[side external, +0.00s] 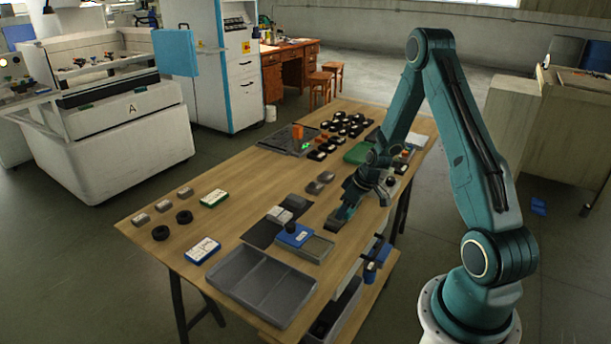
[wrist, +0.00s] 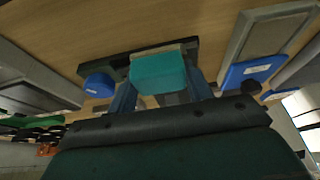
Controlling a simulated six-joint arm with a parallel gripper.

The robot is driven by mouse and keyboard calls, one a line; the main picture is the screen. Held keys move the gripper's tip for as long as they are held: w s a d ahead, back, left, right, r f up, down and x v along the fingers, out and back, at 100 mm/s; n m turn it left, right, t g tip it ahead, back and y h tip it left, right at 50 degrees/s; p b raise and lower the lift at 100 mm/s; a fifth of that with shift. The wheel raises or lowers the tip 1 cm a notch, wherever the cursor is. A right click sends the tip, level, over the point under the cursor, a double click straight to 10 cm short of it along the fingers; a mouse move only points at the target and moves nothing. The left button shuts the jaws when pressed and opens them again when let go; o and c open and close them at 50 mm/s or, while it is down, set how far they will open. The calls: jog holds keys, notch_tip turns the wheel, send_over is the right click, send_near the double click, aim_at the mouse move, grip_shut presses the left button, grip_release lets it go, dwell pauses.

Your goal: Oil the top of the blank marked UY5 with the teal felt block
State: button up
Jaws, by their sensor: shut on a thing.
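The teal felt block (wrist: 158,73) is held between the two fingers of my gripper (wrist: 160,92) in the wrist view. In the side view my gripper (side external: 349,206) points down low over the table, just above or at a dark block-shaped thing (side external: 335,224); I cannot tell whether they touch. Grey metal blanks (side external: 314,187) lie on the wood left of my gripper. Paler blanks (side external: 279,215) lie on a dark mat (side external: 259,236). No marking is legible, so I cannot tell which blank is UY5.
A blue block with a dark knob (side external: 294,236) stands beside a shallow grey tray (side external: 318,249). A large divided grey tray (side external: 260,284) is at the near edge. Several black pieces (side external: 345,128) and a green tray (side external: 358,153) lie farther back. Bare wood is at left-centre.

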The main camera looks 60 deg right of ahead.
jog(key=shift+s, duration=0.45)
jog(key=shift+w+a, duration=0.15)
jog(key=shift+a, duration=0.6)
jog(key=shift+w, duration=3.05)
jog(key=shift+s+d, duration=0.1)
jog(key=shift+s, duration=2.9)
jog(key=shift+s+r, duration=0.15)
jog(key=shift+r, duration=3.9)
